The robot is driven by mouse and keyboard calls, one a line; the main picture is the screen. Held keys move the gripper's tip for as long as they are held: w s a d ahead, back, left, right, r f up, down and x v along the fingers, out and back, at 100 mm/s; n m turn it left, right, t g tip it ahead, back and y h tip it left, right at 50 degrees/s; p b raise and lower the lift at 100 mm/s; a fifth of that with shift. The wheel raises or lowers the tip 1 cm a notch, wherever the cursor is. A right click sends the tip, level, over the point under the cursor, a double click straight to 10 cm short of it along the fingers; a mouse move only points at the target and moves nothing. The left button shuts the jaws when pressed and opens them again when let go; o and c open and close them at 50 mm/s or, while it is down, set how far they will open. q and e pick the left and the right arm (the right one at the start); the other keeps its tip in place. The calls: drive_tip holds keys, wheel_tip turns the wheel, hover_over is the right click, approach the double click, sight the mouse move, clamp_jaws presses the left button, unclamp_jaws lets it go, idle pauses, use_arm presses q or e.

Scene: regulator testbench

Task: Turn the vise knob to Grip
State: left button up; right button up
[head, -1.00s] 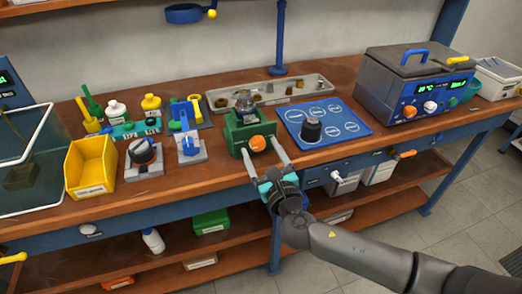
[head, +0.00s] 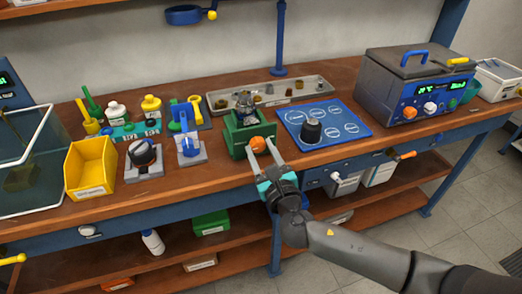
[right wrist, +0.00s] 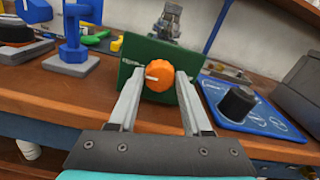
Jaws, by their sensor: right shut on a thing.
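The green vise (head: 237,136) stands near the front edge of the bench, with a metal part held in its top. Its orange knob (head: 257,144) faces the front. In the right wrist view the orange knob (right wrist: 158,80) shows a white pointer mark toward its left side, and the vise's green front (right wrist: 135,75) carries small labels too blurred to read. My right gripper (head: 262,146) has its two fingers on either side of the knob and is shut on it. The right wrist view also shows the gripper (right wrist: 158,85) around the knob. My left gripper is not in view.
A blue mat (head: 350,118) with a black knob-like piece (head: 311,130) lies right of the vise. A grey tray (head: 315,86) is behind. A blue stand (head: 190,150) and a black rotary device (head: 142,153) stand to the left, beside a yellow bin (head: 90,170).

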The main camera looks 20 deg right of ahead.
clamp_jaws()
